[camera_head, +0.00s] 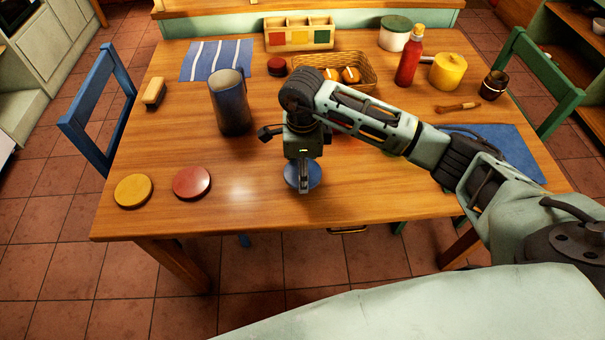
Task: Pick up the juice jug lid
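A round blue lid (314,176) lies on the table near its front edge, partly hidden behind my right gripper (303,188). It is close in colour to the tall blue jug (229,108), which stands open-topped to the left. My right gripper points down at the blue lid, its fingers overlapping the lid in the view. The fingers line up with the view, so their gap and any contact are hidden. A red lid (192,182) and a yellow lid (133,190) lie flat at the front left. My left gripper is not in view.
A brush (154,92), striped cloth (217,60), dark red round piece (277,66), partitioned box (299,33), wicker basket (318,62), red bottle (409,63) and yellow pot (446,71) stand farther back. Chairs flank the table.

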